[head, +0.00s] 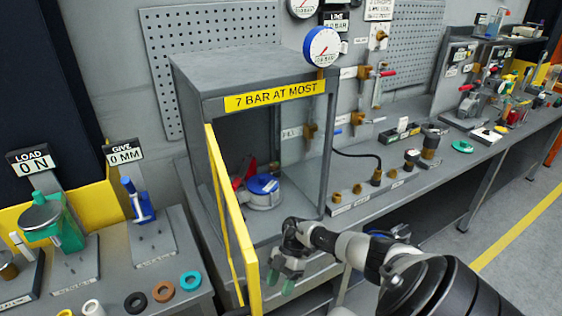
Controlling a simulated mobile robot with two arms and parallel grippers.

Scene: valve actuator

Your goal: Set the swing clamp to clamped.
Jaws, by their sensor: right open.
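A grey cabinet (235,61) with a yellow "7 BAR AT MOST" sign (275,96) stands in the middle of the head view. Inside, a round silver body with a blue top (263,184) sits on the floor. A red part (243,172), which looks like the swing clamp, shows behind and left of it; its exact position is too small to tell. My right gripper (281,285), with green fingertips, is open and empty, pointing down in front of the cabinet, apart from the silver body. My left gripper is out of view.
The cabinet's yellow-framed door (222,205) stands open toward me, just left of my right gripper. A bench with several brass fittings (376,177) runs right. A left bench holds a green load device (60,235), a blue device (139,203) and several rings.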

